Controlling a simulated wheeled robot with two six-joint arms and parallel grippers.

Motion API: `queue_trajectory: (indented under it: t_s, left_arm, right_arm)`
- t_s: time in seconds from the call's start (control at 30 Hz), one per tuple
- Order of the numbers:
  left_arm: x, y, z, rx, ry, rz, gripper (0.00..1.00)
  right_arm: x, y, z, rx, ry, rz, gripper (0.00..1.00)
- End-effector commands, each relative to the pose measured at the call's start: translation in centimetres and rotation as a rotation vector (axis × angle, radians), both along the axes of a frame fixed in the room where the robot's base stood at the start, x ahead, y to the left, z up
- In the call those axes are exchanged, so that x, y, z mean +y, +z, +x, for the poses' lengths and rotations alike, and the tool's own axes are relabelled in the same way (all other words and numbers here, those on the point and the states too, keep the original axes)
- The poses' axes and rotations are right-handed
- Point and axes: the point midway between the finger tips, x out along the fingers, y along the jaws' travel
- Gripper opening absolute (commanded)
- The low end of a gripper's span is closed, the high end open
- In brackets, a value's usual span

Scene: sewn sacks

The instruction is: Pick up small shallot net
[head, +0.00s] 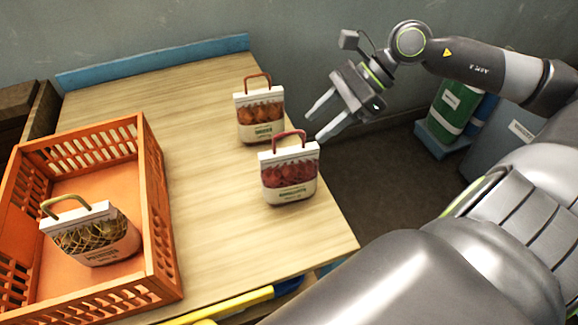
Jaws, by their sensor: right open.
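The small shallot net (289,176) is a little sack with dark red contents, a white top band and a red loop handle. It stands upright near the right edge of the wooden table. My right gripper (313,126) is open and empty. In the picture its two fingers point down and left, just above and right of the shallot net's handle, apart from it as far as I can see. My left gripper is not in view.
A similar sack with orange-brown contents (260,116) stands just behind the shallot net. An orange crate (158,215) on the left holds another sack (92,238) with a tan handle. The middle of the wooden table (205,200) is clear. A green cylinder (447,112) stands beyond the table.

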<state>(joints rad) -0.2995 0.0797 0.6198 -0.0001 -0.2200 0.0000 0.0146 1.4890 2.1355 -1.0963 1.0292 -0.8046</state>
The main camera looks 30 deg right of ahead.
Motion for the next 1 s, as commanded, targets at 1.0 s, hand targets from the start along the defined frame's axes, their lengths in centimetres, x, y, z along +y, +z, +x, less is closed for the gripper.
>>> queue_trajectory:
  t_s: [1.0]
  left_arm:
    - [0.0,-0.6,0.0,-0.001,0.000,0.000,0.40]
  right_arm:
    - [4.3,-4.7,1.0,-0.003,0.001,0.004,0.44]
